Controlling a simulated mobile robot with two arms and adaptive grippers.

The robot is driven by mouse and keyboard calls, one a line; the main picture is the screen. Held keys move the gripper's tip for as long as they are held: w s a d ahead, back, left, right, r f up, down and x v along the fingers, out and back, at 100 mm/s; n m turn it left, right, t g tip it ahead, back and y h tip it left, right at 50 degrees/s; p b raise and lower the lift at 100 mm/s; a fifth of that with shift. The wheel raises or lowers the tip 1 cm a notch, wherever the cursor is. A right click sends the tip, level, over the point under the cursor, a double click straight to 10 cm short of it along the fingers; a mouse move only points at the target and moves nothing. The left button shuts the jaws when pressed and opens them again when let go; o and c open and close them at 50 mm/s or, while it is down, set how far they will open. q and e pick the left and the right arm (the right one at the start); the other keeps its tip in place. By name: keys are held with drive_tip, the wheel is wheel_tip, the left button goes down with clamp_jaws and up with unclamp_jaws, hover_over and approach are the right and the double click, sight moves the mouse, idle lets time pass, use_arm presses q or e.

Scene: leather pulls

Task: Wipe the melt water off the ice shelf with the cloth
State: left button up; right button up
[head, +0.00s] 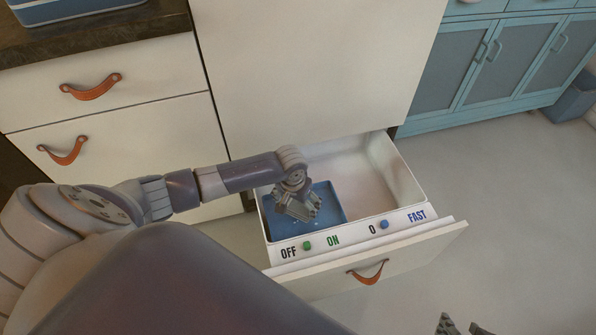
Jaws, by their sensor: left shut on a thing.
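A freezer drawer (393,175) is pulled out below a tall cream front. A flat blue panel (330,207) with small pale spots, which I take for the ice shelf and its melt water, lies in its left part. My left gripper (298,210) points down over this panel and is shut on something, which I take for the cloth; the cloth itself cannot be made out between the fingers.
The drawer's front rim bears a green knob (307,245) marked OFF and ON and a blue knob (384,224) marked 0 and FAST. A leather pull (367,272) hangs on its front. Cream drawers (110,120) stand left. The floor at right is clear.

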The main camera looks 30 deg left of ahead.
use_arm(q)
drive_tip(key=shift+r+p, duration=0.85)
drive_tip(key=shift+p, duration=0.1)
drive_tip(key=shift+r, duration=0.1)
use_arm(e)
drive_tip(key=s+d+g, duration=0.2)
drive_tip(key=s+g, duration=0.1)
drive_tip(key=s, duration=0.3)
use_arm(q)
drive_tip(key=shift+r+p, duration=0.45)
drive_tip(key=shift+p, duration=0.2)
drive_tip(key=shift+r+p, duration=0.65)
drive_tip(key=shift+p, duration=0.15)
use_arm(e)
drive_tip(key=x, duration=0.9)
drive_tip(key=shift+s+d+h, duration=0.3)
drive_tip(key=shift+d, duration=0.15)
drive_tip(key=shift+f, duration=0.1)
